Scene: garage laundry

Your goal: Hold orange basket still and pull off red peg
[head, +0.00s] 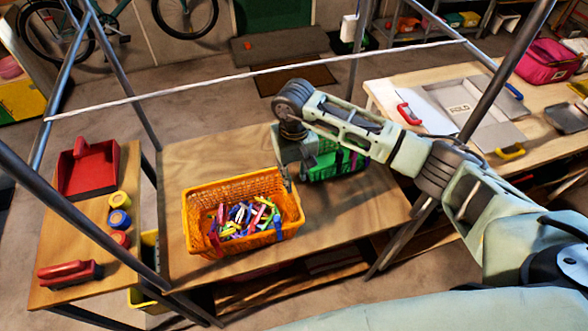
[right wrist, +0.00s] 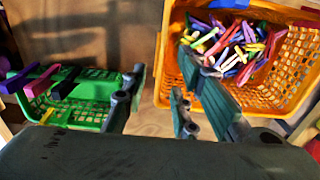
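The orange basket (head: 196,232) stands on the wooden table, holding a loose pile of coloured pegs (head: 240,218), some of them red. I cannot tell for sure which red peg the task means. My right gripper (head: 289,178) hangs just above the basket's right rear corner. My left gripper is not in view.
A green basket (head: 335,166) with clipped pegs stands right of the orange one, partly behind my right arm. A side bench (head: 75,235) at left holds a red dustpan (head: 88,168), tape rolls and a brush. A white line and metal poles cross above the table.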

